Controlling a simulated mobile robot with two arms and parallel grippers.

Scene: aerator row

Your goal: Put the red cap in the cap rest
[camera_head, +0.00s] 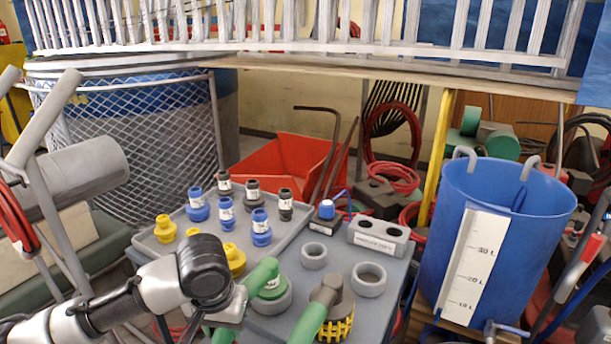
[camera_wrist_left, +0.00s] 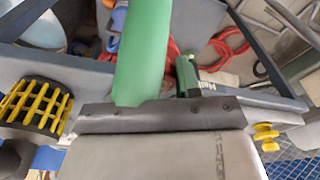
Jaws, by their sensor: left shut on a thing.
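My left gripper (camera_head: 238,300) is over the near part of the grey table and is shut on a green tube (camera_head: 262,272). In the left wrist view the green tube (camera_wrist_left: 145,50) rises from behind the gripper's dark plate (camera_wrist_left: 160,116). I cannot make out a red cap in either view. A grey block (camera_head: 378,238) with round openings and a white label stands at the table's back right. It may be the cap rest, but its label is too small to read. My right gripper is not in view.
Grey rings (camera_head: 370,280) and a yellow strainer (camera_head: 338,325) are right of my gripper. Several blue, dark and yellow fittings stand on a grey tray (camera_head: 290,238). A blue bucket (camera_head: 495,225) is right of the table. Table space between rings and block is clear.

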